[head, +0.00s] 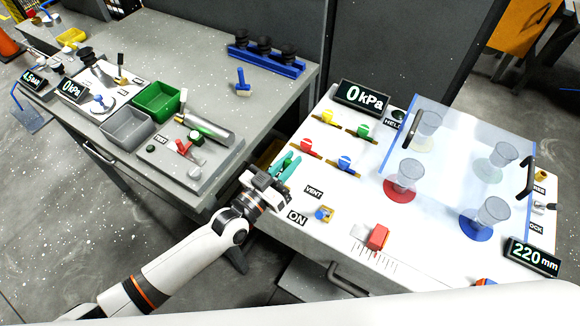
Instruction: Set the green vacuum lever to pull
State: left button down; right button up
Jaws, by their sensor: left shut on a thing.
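My left gripper (279,174) is at the left edge of the white board (330,262), beside the VENT label (314,191). It is shut on the green vacuum lever (289,165), of which only a small green-teal part shows at the fingertips. The jaws and wrist hide the rest of the lever, so its exact angle cannot be told. A black display (362,97) at the back of the board reads 0 kPa. My right gripper is not in view.
Red, yellow, green and blue valve handles (345,163) stand just behind and right of the gripper. A clear panel (455,150) and several clear cups are to the right.

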pick_arm(q)
jog(key=t+h+b, duration=0.1)
jog(key=b, duration=0.2)
jog(key=s+a+t+h+b, duration=0.1)
jog(key=b, duration=0.2)
jog(key=s+m+t+h+b, duration=0.1)
jog(key=b, duration=0.2)
jog(key=shift+s+a+h+b, duration=0.2)
jog(key=shift+a+h+b, duration=0.1)
jog(key=shift+a+b, duration=0.05)
jog(key=shift+s+a+r+m+h+b, duration=0.3)
jog(key=shift+h+b, duration=0.2)
jog(key=shift+b, duration=0.25)
jog(key=shift+d, duration=0.1)
